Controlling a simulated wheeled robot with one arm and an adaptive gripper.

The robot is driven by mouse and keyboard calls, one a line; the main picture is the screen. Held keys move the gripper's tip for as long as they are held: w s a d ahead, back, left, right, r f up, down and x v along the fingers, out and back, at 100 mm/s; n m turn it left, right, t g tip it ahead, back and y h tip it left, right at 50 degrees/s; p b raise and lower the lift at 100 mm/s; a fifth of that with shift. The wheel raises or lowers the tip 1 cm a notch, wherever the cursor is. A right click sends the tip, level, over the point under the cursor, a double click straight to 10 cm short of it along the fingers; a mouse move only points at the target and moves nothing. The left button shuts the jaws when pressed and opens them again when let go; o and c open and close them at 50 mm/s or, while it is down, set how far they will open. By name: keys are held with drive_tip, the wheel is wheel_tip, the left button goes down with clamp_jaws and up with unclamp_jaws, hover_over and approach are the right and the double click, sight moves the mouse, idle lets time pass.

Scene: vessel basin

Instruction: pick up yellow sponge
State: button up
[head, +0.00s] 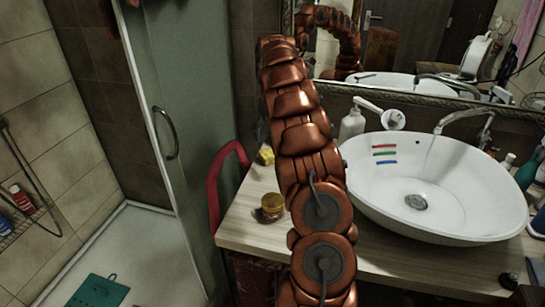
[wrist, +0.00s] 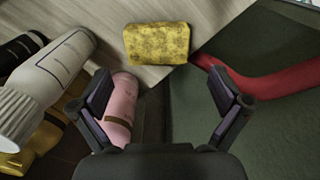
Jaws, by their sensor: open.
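The yellow sponge (wrist: 157,43) lies on the light wooden counter (wrist: 213,17) near its edge, ahead of my gripper in the wrist view. In the head view the sponge (head: 266,155) shows small, just left of my arm. My gripper (wrist: 162,95) is open and empty, its two fingers apart. The sponge lies beyond the fingertips, roughly centred between them, and nothing touches it. In the head view my gripper is hidden behind my arm.
A pink bottle (wrist: 121,106) stands by the left finger, with a white bottle (wrist: 50,75) further left. A red curved rail (wrist: 262,86) runs at right. In the head view, a small jar (head: 272,207) and a white basin (head: 463,196) stand on the counter.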

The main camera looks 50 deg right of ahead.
sight(272, 151)
drive_tip(key=shift+d+f, duration=0.35)
drive_tip(key=shift+f, duration=0.05)
drive_tip(key=shift+w+f+p, duration=0.1)
drive_tip(key=shift+f+p, duration=1.2)
drive_tip(key=shift+f, duration=2.45)
drive_tip(key=shift+c, duration=0.2)
drive_tip(key=c, duration=0.4)
wheel_tip(272, 151, up, 8)
drive_tip(key=shift+w+f+b, duration=0.1)
drive_tip(key=shift+f+b, duration=0.1)
drive_tip(key=shift+b, duration=0.9)
drive_tip(key=shift+r, duration=1.25)
